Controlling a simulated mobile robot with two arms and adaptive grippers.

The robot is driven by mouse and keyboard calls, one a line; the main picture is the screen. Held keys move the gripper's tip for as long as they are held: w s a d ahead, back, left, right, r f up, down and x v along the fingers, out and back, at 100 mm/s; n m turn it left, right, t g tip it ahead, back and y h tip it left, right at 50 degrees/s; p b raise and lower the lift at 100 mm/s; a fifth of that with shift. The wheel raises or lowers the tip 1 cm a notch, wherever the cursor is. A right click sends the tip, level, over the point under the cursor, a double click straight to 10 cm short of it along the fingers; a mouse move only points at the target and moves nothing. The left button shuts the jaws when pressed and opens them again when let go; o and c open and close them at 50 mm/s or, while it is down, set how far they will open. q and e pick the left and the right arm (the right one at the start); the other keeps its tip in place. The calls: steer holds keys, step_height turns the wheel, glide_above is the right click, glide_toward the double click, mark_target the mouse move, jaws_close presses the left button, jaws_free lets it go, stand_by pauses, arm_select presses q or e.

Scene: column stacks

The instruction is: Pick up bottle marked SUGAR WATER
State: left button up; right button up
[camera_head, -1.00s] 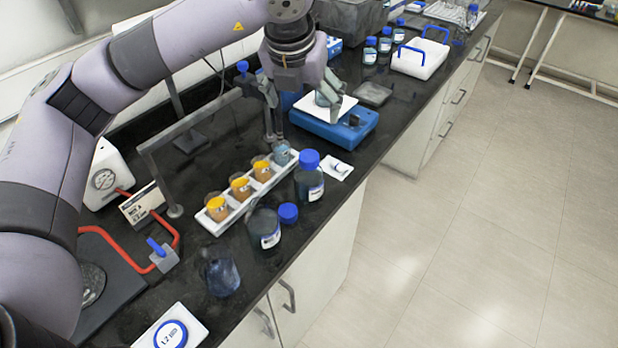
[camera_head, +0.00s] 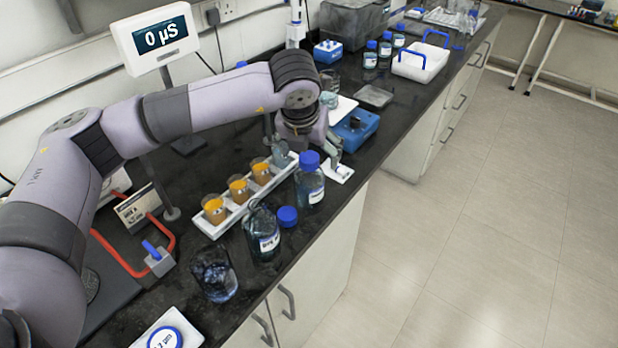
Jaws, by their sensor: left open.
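Two bottles with white labels stand near the front edge of the dark bench: a blue-capped bottle (camera_head: 310,186) and, nearer, an open bottle (camera_head: 262,232) with a loose blue cap (camera_head: 287,216) beside it. Their labels are too small to read, so I cannot tell which is SUGAR WATER. Several more blue-capped bottles, such as this one (camera_head: 370,56), stand farther back. My left gripper (camera_head: 306,147) is open, pointing down just behind the blue-capped bottle; a finger shows to the right of its cap. I cannot tell whether it touches the bottle. My right gripper is not in view.
A white rack (camera_head: 231,217) with orange-filled cups lies left of the bottles. A glass beaker (camera_head: 214,274) stands nearer. A blue balance (camera_head: 356,130) and a white tray with blue handles (camera_head: 420,65) are farther back. A metal frame stands behind the rack.

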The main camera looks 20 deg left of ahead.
mark_target(309, 179)
arm_select(q)
steer(key=shift+x, duration=1.05)
steer(key=shift+f+p, duration=0.35)
steer(key=shift+p, duration=0.25)
steer(key=p+x, duration=0.1)
steer(key=x, duration=0.2)
steer(key=shift+w+a+f+p, duration=0.1)
steer(key=shift+a+f+p, duration=0.05)
steer(key=shift+f+p, duration=0.2)
steer(key=shift+w+f, duration=0.15)
steer(key=shift+f, duration=0.2)
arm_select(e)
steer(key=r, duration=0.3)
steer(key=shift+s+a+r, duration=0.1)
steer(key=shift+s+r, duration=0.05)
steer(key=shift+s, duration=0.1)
arm_select(q)
steer(key=shift+c, duration=1.4)
steer(key=c, duration=1.3)
steer(key=shift+c, duration=0.5)
